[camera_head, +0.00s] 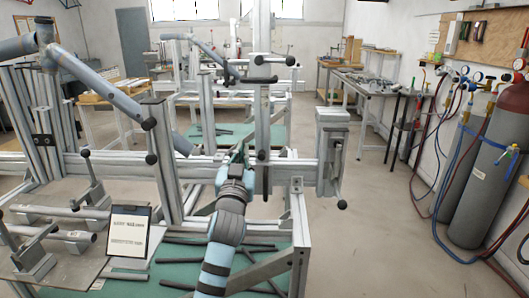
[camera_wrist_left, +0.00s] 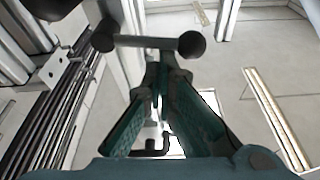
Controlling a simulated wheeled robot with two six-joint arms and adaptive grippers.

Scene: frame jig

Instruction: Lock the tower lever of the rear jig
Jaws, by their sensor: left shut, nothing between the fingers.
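My left gripper (camera_head: 238,160) is at the aluminium crossbar beside the upright tower post (camera_head: 262,120), its fingers shut and empty. In the left wrist view the teal fingers (camera_wrist_left: 168,72) meet at the tips. Just beyond them a grey bar lever (camera_wrist_left: 147,41) with a black ball at each end lies crosswise; I cannot tell whether the fingertips touch it. In the head view a black ball (camera_head: 261,155) shows just right of the fingers, against the post. Which lever is the tower lever, and its lock state, is unclear. My right gripper is not in view.
Grey tubes and clamps lie on the bench at the left with a clipboard sign (camera_head: 129,230). Dark rods lie on the green shelf (camera_head: 190,249) below the crossbar. Gas cylinders (camera_head: 486,175) stand at the right wall. The floor right of the jig is clear.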

